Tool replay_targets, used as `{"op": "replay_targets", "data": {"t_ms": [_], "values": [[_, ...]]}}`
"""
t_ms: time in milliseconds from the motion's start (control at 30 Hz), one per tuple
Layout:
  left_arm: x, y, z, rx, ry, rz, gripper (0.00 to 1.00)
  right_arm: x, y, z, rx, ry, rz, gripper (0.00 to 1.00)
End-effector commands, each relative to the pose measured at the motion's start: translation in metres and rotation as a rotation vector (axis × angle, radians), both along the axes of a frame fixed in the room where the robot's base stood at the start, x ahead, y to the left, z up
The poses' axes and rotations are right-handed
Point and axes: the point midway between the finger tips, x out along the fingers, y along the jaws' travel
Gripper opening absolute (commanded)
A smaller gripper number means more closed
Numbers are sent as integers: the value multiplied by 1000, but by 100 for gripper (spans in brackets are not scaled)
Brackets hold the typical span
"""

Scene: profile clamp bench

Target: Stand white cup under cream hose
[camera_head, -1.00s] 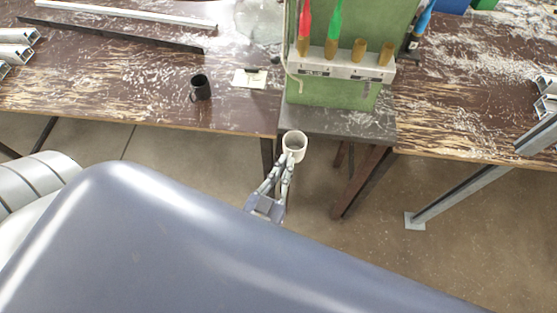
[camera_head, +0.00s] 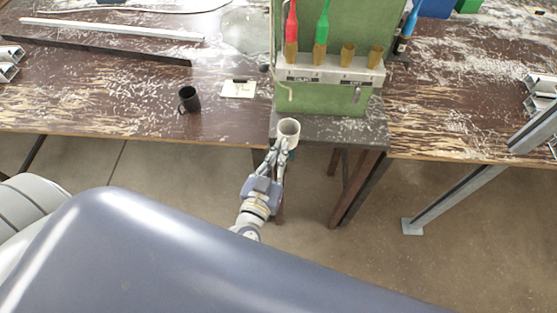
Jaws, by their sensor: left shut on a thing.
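The white cup (camera_head: 289,128) is upright at the front left edge of the dark stand (camera_head: 345,132) below the green machine (camera_head: 312,101). My left gripper (camera_head: 282,147) is shut on the near side of the cup. I cannot tell whether the cup touches the stand or hangs just above it. A thin cream hose (camera_head: 281,88) comes down the left front of the machine, its end behind and above the cup. My right gripper is out of view.
Red and green handled tools sit in the machine's rack (camera_head: 330,73). The stand's top right of the cup is clear.

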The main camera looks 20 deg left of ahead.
Motion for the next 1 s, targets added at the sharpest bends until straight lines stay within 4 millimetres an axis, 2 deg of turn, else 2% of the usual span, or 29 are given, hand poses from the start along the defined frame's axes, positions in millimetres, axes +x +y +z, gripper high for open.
{"op": "replay_targets", "data": {"t_ms": [167, 600, 1000], "values": [[15, 5, 2, 0, -2, 2, 0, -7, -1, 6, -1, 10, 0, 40], [48, 14, -1, -2, -2, 1, 0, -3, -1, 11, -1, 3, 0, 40], [62, 18, -2, -1, -1, 1, 0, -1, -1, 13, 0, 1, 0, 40]]}}
